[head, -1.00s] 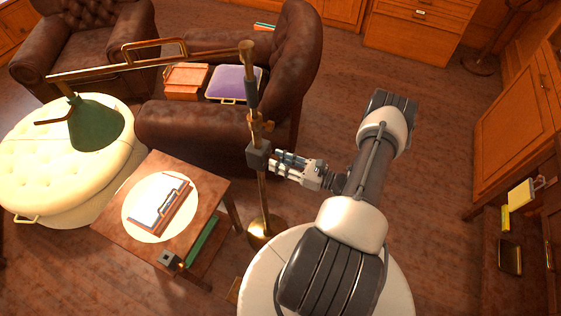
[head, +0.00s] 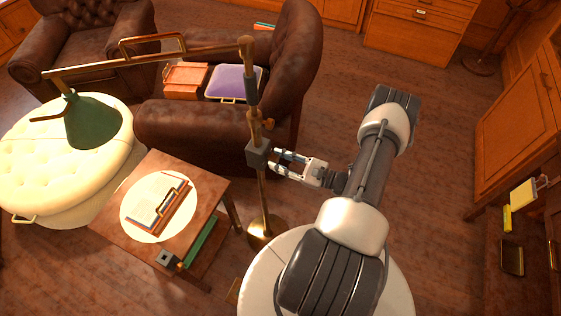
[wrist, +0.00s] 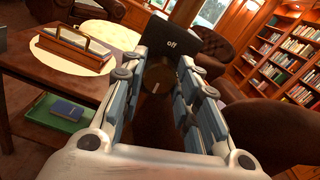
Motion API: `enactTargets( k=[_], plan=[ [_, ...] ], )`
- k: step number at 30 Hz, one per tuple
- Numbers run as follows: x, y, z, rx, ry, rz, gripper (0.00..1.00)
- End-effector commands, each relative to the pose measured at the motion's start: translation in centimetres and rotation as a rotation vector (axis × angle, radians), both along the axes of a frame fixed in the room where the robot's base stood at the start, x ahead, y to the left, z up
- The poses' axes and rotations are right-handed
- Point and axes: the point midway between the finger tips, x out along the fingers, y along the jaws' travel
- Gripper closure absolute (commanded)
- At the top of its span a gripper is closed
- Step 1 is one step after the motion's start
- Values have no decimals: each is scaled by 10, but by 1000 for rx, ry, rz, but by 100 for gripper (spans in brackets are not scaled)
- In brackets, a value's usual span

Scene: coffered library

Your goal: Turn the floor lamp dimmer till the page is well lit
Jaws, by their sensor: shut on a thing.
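The floor lamp has a brass pole and arm (head: 150,60) with a green shade (head: 93,122) above the side table. A dark dimmer box (head: 258,153) is fixed to the pole. In the wrist view the box (wrist: 173,44) carries the word "off" near its top. My gripper (head: 275,160) is at the box's right side, shut on the round brown dimmer knob (wrist: 158,76), which sits between its fingertips. The fingers partly hide the knob. The page (head: 150,209) lies on a wooden reading stand (head: 177,210), inside a pale round patch on the table.
The side table (head: 210,180) has a green tray (head: 203,240) on its lower shelf. A cream tufted ottoman (head: 50,160) is at the left and a brown leather armchair (head: 290,70) is behind the pole. The lamp's round base (head: 266,232) stands close to my base. Open floor lies right of my arm.

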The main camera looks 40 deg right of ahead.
Motion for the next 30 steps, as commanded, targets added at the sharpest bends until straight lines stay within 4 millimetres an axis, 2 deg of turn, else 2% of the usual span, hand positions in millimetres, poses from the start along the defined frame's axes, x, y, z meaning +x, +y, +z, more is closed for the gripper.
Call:
enactTargets(
  k=[12,27,28,30],
  plan=[
    [0,0,0,-169,-70,0,95],
    [0,0,0,-188,-78,0,95],
    [0,0,0,-188,-78,0,70],
    [0,0,0,-188,-78,0,65]
  ],
)
